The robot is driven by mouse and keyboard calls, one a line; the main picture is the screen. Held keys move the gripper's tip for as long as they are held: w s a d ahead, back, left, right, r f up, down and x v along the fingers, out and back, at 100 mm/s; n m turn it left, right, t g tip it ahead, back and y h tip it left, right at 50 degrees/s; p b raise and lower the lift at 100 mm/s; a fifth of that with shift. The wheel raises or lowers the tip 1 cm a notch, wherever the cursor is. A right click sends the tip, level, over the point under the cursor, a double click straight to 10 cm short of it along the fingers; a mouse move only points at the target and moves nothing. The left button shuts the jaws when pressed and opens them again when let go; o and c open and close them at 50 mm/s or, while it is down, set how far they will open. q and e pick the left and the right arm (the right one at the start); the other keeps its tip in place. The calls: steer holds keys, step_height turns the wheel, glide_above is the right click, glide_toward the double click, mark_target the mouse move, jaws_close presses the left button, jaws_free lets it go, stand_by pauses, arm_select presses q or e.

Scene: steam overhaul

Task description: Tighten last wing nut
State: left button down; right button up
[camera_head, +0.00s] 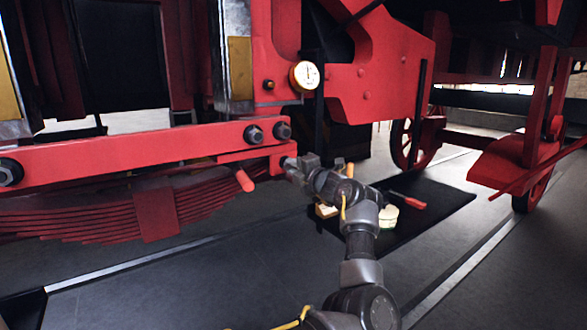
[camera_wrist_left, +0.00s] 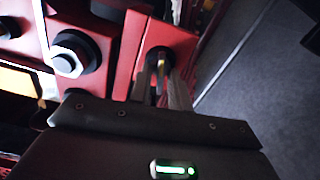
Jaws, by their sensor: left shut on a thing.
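My left gripper (camera_head: 287,162) reaches the right end of the red beam (camera_head: 150,148) on the locomotive. Its fingertips also show in the left wrist view (camera_wrist_left: 162,82), closed around a small brass-coloured part, the wing nut (camera_wrist_left: 161,62). The nut sits in front of a dark round fitting on a red plate (camera_wrist_left: 185,45). Most of the nut is hidden between the fingers, so I cannot tell how tight it is. In the head view the nut is hidden by my gripper. My right gripper is not in view.
Large hex bolts (camera_head: 254,134) stick out of the beam just left of my gripper. A red handle (camera_head: 243,179) hangs below it. A black mat (camera_head: 440,205) on the floor holds a red-handled tool (camera_head: 408,200) and a round tin (camera_head: 389,216). A gauge (camera_head: 304,75) is above.

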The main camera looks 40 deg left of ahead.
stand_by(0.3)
arm_select(q)
steer(key=c, duration=1.6)
jaws_free()
steer(key=shift+o, duration=0.2)
